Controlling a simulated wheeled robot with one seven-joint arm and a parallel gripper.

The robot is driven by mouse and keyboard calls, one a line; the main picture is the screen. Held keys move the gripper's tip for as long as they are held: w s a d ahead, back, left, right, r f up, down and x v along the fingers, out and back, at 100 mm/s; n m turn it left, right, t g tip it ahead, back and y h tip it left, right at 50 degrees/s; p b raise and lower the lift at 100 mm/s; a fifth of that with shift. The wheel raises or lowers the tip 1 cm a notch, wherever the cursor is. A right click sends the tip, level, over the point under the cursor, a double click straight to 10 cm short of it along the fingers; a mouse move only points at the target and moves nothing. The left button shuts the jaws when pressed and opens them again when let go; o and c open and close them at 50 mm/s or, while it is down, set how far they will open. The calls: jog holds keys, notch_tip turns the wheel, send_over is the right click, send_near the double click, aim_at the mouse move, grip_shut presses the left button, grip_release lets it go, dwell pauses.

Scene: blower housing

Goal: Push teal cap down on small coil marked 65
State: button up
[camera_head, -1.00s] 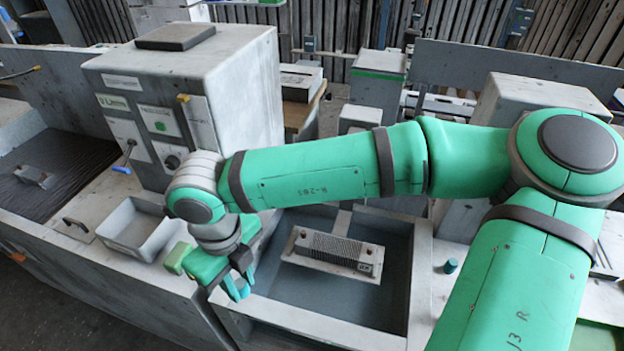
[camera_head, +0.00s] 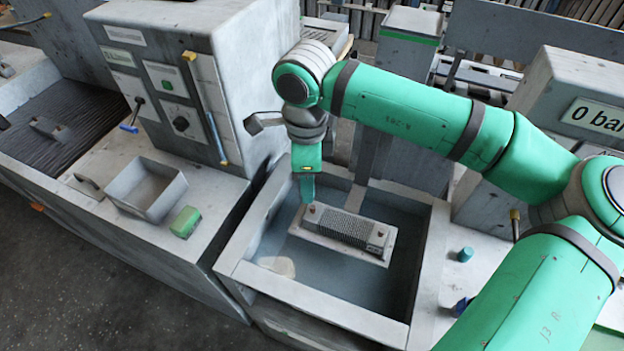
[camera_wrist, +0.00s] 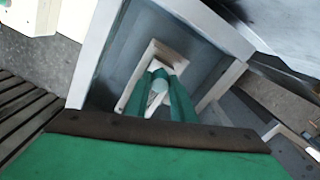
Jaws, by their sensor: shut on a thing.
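A finned grey coil block (camera_head: 345,232) lies in the basin; dark marks show at its right end, but I cannot read a number. A small teal cap (camera_head: 465,254) stands apart from it on the ledge right of the basin. My gripper (camera_head: 307,200) points down at the coil's left end. I cannot tell whether this thing is part of the coil.
The basin's pale rim (camera_head: 300,322) surrounds the coil. A pale round patch (camera_head: 276,266) shows on the basin floor. A grey bin (camera_head: 147,190) and a green block (camera_head: 186,222) stand on the left counter. A grey cabinet (camera_head: 205,80) rises behind. A dark blue object (camera_head: 461,306) lies right.

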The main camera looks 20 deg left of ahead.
aim_at(313, 207)
jog(key=shift+w+d+n, duration=0.4)
jog(key=shift+w, duration=0.05)
jog(key=shift+f, duration=1.95)
jog(key=shift+w, duration=0.1)
jog(key=shift+s, duration=0.2)
jog(key=shift+w+d+f, duration=0.1)
jog(key=shift+f, duration=0.05)
jog(key=shift+f, duration=0.5)
jog(key=shift+f, duration=0.25)
jog(key=shift+f, duration=0.3)
jog(key=shift+f, duration=0.4)
dwell(0.7)
